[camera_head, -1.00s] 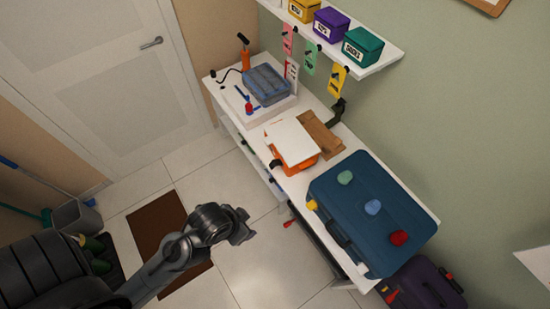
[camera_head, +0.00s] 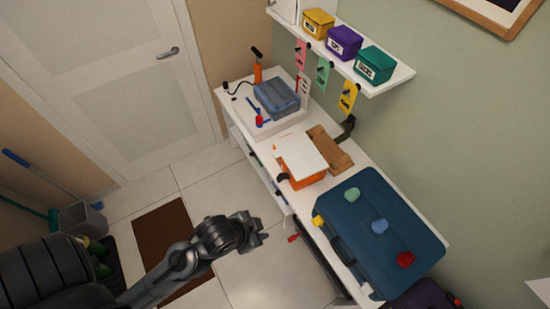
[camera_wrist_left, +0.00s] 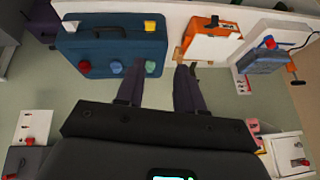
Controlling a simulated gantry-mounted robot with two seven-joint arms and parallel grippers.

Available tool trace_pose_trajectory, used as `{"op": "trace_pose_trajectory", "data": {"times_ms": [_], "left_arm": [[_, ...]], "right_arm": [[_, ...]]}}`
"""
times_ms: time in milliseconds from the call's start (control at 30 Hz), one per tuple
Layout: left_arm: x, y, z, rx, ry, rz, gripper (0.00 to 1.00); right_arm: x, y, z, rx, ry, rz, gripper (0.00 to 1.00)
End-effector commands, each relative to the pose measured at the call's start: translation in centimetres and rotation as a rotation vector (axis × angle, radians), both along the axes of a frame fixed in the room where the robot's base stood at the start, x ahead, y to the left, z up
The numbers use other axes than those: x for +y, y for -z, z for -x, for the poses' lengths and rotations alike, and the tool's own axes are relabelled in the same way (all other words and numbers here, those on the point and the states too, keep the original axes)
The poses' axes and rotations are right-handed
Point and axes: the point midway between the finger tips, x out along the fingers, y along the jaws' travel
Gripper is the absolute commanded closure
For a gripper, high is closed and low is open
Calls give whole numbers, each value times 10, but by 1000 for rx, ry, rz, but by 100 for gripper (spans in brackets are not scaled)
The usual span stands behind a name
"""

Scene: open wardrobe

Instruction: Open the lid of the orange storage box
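The orange storage box (camera_head: 307,182) stands on the white bench with its white lid (camera_head: 300,153) lying flat over its top. In the left wrist view the box (camera_wrist_left: 229,26) is at the upper middle, with its white lid (camera_wrist_left: 208,48) facing the camera. My left gripper (camera_head: 258,235) is in front of the bench, in the air, apart from the box. In the left wrist view its two fingers (camera_wrist_left: 157,75) are spread with nothing between them. My right gripper is in neither view.
A blue case (camera_head: 375,235) with coloured knobs lies right of the box. A brown wooden piece (camera_head: 328,147) sits behind it. A blue-grey bin (camera_head: 277,98) is at its left. A shelf (camera_head: 395,79) with small boxes hangs above.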

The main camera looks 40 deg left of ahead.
Motion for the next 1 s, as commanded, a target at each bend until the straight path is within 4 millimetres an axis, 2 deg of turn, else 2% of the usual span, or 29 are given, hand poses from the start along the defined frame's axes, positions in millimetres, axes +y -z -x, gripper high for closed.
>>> {"op": "trace_pose_trajectory", "data": {"times_ms": [67, 133, 200, 400, 700, 1000], "left_arm": [[2, 11, -18, -96, 101, -53, 63], [11, 35, -38, -197, 206, -130, 63], [27, 80, -64, -315, 314, -230, 63], [68, 153, -116, -534, 489, -441, 63], [131, 238, -171, -736, 614, -679, 63], [198, 306, -215, -857, 651, -860, 63]], "right_arm": [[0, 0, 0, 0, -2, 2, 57], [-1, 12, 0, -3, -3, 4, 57], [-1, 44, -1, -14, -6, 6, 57], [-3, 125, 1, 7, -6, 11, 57], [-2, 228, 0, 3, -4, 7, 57], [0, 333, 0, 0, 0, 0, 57]]}}
